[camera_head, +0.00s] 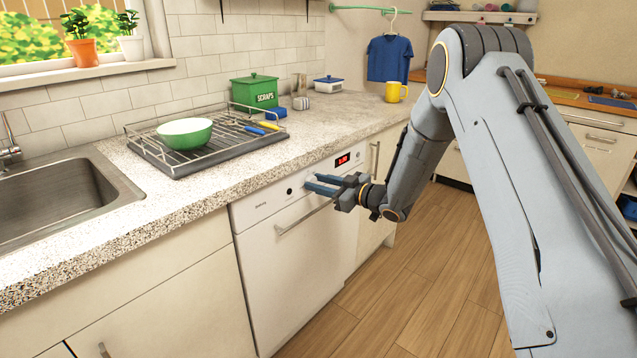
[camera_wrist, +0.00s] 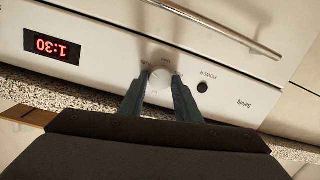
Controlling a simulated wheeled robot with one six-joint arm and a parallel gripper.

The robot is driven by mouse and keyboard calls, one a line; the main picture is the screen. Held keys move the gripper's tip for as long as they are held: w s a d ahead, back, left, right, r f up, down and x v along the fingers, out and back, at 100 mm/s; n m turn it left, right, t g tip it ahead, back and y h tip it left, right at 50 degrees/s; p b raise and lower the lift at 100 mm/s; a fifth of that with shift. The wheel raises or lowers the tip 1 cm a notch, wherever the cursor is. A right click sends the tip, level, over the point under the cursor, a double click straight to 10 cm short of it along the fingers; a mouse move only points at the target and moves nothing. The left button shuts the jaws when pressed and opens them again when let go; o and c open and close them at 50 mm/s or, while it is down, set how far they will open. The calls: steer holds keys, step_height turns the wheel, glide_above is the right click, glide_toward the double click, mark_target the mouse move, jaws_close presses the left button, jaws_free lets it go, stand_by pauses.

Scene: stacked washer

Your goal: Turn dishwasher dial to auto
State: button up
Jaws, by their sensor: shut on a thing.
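The white dishwasher (camera_head: 285,275) stands under the counter, with its control strip along the top. The dial is hidden by my fingers in the head view. In the wrist view the round white dial (camera_wrist: 160,88) sits between my two fingers, on a panel that appears upside down. My gripper (camera_head: 310,183) reaches the panel from the right; in the wrist view my gripper (camera_wrist: 160,92) is shut on the dial, one finger on each side. The small lettering around the dial is too blurred to read, so its setting cannot be told.
The red display (camera_wrist: 52,47) reads 1:30. A black power button (camera_wrist: 202,87) is beside the dial. The bar handle (camera_head: 305,215) runs below the panel. A dish rack (camera_head: 160,165) with a green bowl (camera_head: 185,132) stands on the counter above. The wooden floor (camera_head: 425,290) is clear.

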steer(key=shift+f+m, duration=0.1)
steer(key=shift+m, duration=0.4)
steer(key=o, duration=1.1)
steer(key=shift+c, duration=0.2)
steer(key=shift+d, duration=0.1)
steer(key=v, duration=0.7)
steer(key=shift+s+d, duration=0.25)
steer(key=shift+d, duration=0.05)
